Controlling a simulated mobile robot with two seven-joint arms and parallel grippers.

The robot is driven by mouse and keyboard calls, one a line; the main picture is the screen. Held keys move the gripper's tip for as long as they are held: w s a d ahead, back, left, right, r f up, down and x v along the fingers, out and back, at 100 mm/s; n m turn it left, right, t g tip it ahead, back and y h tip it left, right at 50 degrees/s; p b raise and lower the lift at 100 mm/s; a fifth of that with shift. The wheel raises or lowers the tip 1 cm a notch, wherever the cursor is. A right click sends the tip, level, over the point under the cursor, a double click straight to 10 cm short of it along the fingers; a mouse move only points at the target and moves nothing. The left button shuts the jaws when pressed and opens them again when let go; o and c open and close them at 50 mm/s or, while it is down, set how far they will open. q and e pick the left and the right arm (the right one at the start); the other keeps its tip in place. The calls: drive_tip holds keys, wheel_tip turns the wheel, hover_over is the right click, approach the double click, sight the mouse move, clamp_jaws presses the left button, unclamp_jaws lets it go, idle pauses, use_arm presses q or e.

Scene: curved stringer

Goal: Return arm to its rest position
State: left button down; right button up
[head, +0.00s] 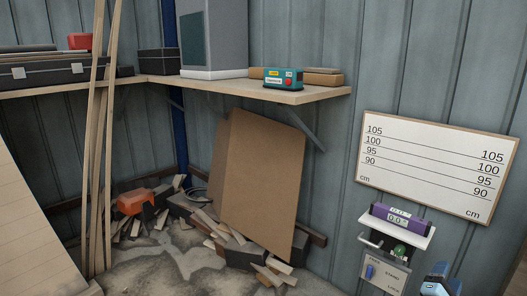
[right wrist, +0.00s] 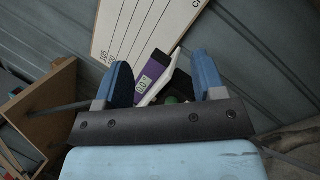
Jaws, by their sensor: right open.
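My right gripper (head: 440,284) shows at the bottom right edge of the head view, with light blue and dark parts. In the right wrist view its two blue fingers (right wrist: 164,75) stand apart with nothing held between them. Beyond the fingers is the purple device with a digital display (head: 400,215), which also shows in the right wrist view (right wrist: 152,80). It rests on a small white wall shelf (head: 408,231), apart from my gripper in the head view. My left gripper is in neither view.
Below the white shelf is a grey panel (head: 385,271) with a blue switch; a green knob (head: 399,249) sits above it. A scale board (head: 435,165) hangs on the wall. A wooden shelf (head: 312,94), a leaning brown board (head: 260,170) and wood scraps are at left.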

drive_tip(key=s+a+f+m+g+y, duration=0.2)
drive_tip(key=s+a+f+m+y, duration=0.1)
drive_tip(key=s+a+f+y, duration=1.1)
drive_tip(key=s+a+r+m+g+y, duration=0.15)
drive_tip(key=s+a+m+y, duration=0.35)
drive_tip(key=s+a, duration=0.85)
drive_tip(key=w+a+r+m+y, duration=0.15)
drive_tip(key=a+m, duration=0.35)
drive_tip(key=a, duration=0.7)
use_arm(q)
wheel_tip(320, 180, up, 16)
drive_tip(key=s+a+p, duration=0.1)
drive_tip(key=p, duration=2.1)
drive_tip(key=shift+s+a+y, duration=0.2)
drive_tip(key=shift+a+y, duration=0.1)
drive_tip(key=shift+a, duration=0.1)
use_arm(e)
wheel_tip(320, 180, up, 16)
drive_tip(key=s+d, duration=0.1)
drive_tip(key=d, duration=0.1)
drive_tip(key=shift+s+d+r+t, duration=0.2)
drive_tip(key=shift+s+r+t, duration=0.05)
drive_tip(key=shift+s+t, duration=0.15)
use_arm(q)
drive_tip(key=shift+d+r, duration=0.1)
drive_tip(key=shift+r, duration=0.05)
